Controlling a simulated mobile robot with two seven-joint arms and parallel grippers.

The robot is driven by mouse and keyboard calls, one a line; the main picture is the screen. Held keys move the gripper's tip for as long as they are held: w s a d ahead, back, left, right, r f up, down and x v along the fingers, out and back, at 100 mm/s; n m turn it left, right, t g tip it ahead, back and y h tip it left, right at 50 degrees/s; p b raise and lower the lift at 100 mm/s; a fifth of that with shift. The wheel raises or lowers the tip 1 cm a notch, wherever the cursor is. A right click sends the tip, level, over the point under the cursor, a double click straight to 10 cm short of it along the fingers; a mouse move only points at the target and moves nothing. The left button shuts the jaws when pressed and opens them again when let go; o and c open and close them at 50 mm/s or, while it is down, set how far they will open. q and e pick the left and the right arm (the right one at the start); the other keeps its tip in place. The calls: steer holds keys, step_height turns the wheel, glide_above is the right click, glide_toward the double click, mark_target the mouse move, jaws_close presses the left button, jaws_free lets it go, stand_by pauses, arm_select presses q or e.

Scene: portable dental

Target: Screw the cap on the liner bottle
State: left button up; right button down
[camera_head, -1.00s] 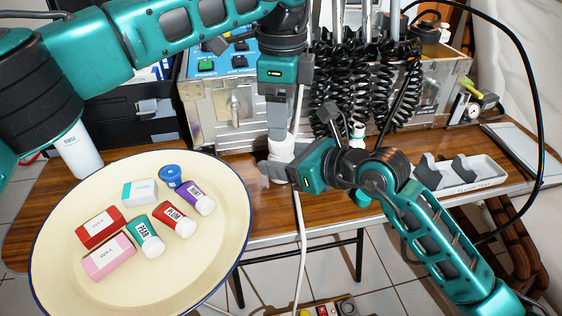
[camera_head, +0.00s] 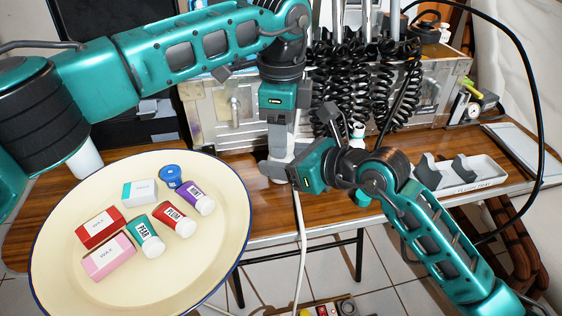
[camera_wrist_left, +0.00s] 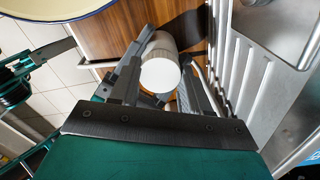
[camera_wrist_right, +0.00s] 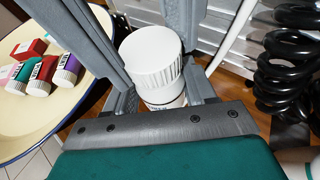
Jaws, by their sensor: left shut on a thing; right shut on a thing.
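The liner bottle (camera_wrist_right: 165,103) stands upright at the table's front edge, mostly hidden between my grippers in the head view. Its white ribbed cap (camera_wrist_right: 152,55) sits on top of it in the right wrist view. The cap's flat round top also shows in the left wrist view (camera_wrist_left: 160,75). My left gripper (camera_head: 281,150) points down from above and is shut on the cap. My right gripper (camera_head: 276,172) reaches in from the right, lower down, and is shut on the bottle. How far the cap is threaded cannot be told.
A cream plate (camera_head: 110,275) with small boxes, several labelled tubes and a blue round container (camera_head: 171,175) stands at left. Behind are a metal case (camera_head: 222,110) and black coiled hoses (camera_head: 350,90). A grey-white tray (camera_head: 470,172) lies at right.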

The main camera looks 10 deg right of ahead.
arm_select(q)
steer(key=shift+c, duration=1.4)
steer(key=m, duration=0.5)
steer(key=shift+m, duration=0.4)
steer(key=m, duration=0.5)
steer(key=shift+m, duration=0.3)
steer(key=m, duration=0.5)
steer(key=shift+m, duration=0.3)
steer(key=m, duration=0.5)
steer(key=shift+m, duration=0.3)
steer(key=m, duration=0.3)
steer(key=shift+m, duration=0.4)
steer(key=m, duration=0.5)
steer(key=shift+m, duration=0.3)
steer(key=m, duration=0.5)
steer(key=shift+f+m, duration=0.1)
steer(key=shift+m, duration=0.2)
steer(key=m, duration=0.4)
steer(key=shift+m, duration=0.4)
steer(key=o, duration=1.2)
